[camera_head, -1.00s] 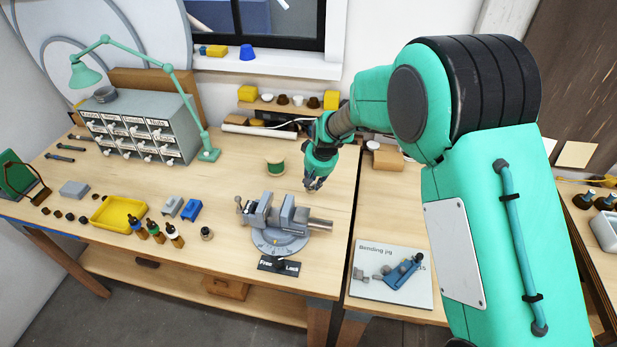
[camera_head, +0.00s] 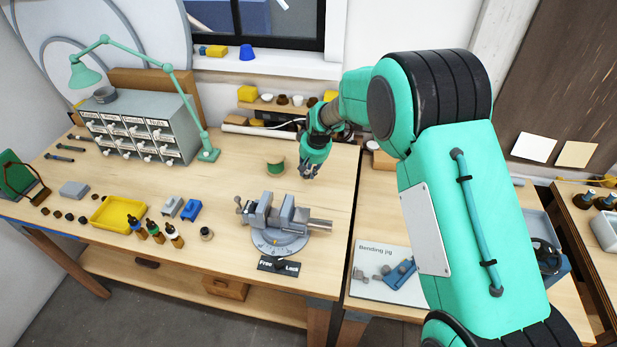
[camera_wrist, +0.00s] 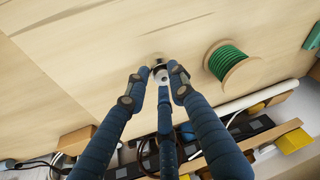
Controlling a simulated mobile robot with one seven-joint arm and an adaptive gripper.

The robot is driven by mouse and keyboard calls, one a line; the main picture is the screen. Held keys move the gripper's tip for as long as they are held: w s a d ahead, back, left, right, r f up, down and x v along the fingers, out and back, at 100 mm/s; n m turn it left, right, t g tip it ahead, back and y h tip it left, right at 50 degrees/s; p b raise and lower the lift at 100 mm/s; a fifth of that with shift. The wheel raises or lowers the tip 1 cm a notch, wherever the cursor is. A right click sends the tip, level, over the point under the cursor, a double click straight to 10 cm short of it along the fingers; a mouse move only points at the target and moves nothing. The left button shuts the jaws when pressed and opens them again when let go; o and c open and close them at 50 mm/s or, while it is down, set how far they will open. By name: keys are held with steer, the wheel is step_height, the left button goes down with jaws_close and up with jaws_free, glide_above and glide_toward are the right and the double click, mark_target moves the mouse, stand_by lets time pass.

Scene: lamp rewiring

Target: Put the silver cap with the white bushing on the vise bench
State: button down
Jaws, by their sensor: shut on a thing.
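My gripper (camera_head: 309,172) is over the right part of the vise bench (camera_head: 225,180), behind the vise (camera_head: 278,218) and right of the green wire spool (camera_head: 274,164). In the wrist view my gripper (camera_wrist: 158,80) has its dark fingers closed around a small silver cap (camera_wrist: 160,74) with a pale part on it. The fingers hide much of the cap, so I cannot tell whether it touches the bench top. In the head view the cap is too small to make out.
The green spool (camera_wrist: 228,62) stands close to my fingers in the wrist view. A small shelf with cups (camera_head: 283,99) is at the back. A yellow tray (camera_head: 118,224) and dark bottles (camera_head: 155,233) are at the front left. Bare wood lies between spool and drawer cabinet (camera_head: 140,130).

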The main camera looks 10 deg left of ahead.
mark_target(309, 176)
steer(key=shift+f, duration=1.65)
steer(key=shift+f, duration=0.15)
steer(key=c, duration=1.5)
jaws_free()
steer(key=v, duration=1.2)
steer(key=shift+p, duration=0.3)
